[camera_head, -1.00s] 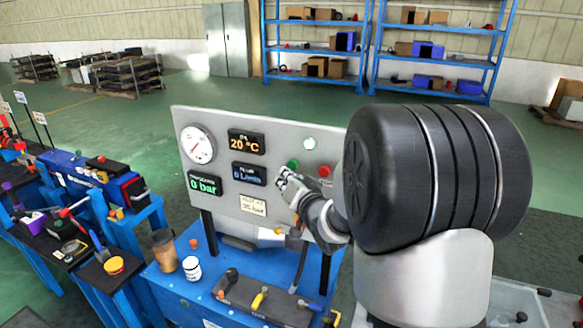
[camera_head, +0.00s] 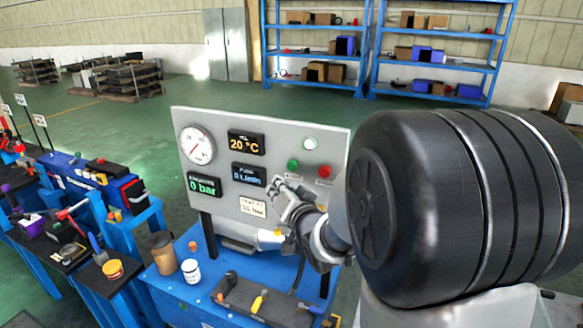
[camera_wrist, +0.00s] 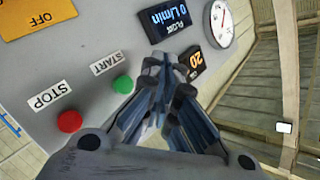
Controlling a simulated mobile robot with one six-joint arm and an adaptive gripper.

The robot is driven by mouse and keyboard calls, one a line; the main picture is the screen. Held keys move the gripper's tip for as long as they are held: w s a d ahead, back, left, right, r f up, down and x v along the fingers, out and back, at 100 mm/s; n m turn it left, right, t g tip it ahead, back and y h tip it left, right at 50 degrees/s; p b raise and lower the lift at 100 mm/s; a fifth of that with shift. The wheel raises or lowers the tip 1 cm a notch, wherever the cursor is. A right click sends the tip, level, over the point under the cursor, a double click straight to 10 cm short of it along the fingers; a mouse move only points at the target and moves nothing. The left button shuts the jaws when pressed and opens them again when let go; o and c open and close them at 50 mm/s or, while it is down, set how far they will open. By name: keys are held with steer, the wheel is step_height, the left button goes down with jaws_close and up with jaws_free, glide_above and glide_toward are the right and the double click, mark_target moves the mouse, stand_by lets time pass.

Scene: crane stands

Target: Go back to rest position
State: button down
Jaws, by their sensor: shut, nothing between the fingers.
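My gripper (camera_head: 287,186) is shut and empty in front of the grey control panel (camera_head: 225,135), just below and left of the green button (camera_head: 293,164) in the head view. The red button (camera_head: 325,171) is right of the green one. In the wrist view my gripper (camera_wrist: 163,80) points at the panel, its fingertips between the green START button (camera_wrist: 122,84) and the displays. The red STOP button (camera_wrist: 69,122) lies further left. I cannot tell whether the fingertips touch the panel. My arm covers the panel's lower right in the head view.
The panel stands on a blue bench (camera_head: 205,255) with a brown cup (camera_head: 163,252), a white jar (camera_head: 191,271) and a dark tool tray (camera_head: 270,305). Another blue workbench with tools (camera_head: 75,225) is at left. Blue shelves (camera_head: 315,55) stand far behind; the green floor between is open.

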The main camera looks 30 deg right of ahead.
stand_by(0.3)
steer(key=s+a+f+n+g, duration=0.1)
steer(key=s+a+n+g, duration=0.2)
steer(key=s, duration=0.7)
steer(key=s+a+f+n+g+y, duration=0.1)
steer(key=s+a+n+g, duration=0.2)
steer(key=s+a, duration=0.4)
steer(key=s+a+f+n+g+y, duration=0.1)
steer(key=s+a+g, duration=0.4)
steer(key=s, duration=1)
steer(key=shift+f+n+g, duration=0.3)
steer(key=shift+f+n, duration=0.15)
steer(key=shift+n, duration=0.45)
steer(key=shift+s, duration=0.1)
